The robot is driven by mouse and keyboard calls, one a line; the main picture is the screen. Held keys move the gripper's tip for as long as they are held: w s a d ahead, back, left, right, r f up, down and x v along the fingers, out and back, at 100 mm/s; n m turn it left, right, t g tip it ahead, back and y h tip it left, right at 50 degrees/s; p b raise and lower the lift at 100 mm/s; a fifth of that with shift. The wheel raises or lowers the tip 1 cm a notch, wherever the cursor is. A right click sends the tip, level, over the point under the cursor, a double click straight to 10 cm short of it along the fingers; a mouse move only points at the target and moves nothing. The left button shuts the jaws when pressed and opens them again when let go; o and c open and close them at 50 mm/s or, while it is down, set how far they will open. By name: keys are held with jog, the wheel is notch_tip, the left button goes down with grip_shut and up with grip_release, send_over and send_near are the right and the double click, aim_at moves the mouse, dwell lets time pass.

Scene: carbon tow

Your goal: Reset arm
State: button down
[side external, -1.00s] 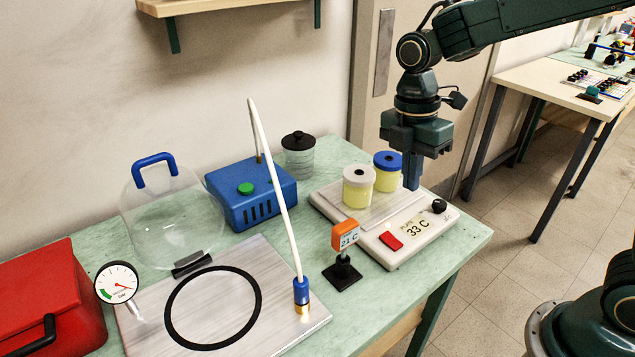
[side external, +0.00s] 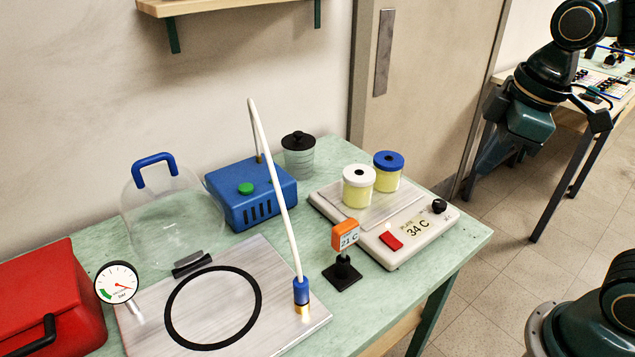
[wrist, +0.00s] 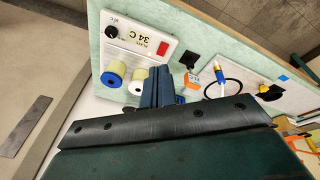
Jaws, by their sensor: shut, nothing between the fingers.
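My gripper (side external: 483,172) is shut and empty, off to the right of the green bench in the side view, in the air and tilted. In the wrist view its closed fingers (wrist: 158,87) show in front of the bench. A hot plate (side external: 386,216) reading 34 C carries two jars of yellow liquid, one with a white lid (side external: 358,187) and one with a blue lid (side external: 388,171). The hot plate also shows in the wrist view (wrist: 135,50). My gripper touches none of these.
A blue pump (side external: 252,196) with a white hose (side external: 273,180) to a metal plate (side external: 212,310), a clear dome (side external: 172,225), a gauge (side external: 117,283), a red box (side external: 50,300) and an orange 21 C display (side external: 345,235) stand on the bench. Floor beside the bench is free.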

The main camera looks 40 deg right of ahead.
jog(key=s+d+m+t, duration=0.1)
jog(key=s+m+t, duration=0.1)
jog(key=s+m, duration=0.4)
jog(key=shift+s+d+r+m+t, duration=0.2)
jog(key=shift+s+d+m+t, duration=0.1)
jog(key=shift+m+t, duration=0.15)
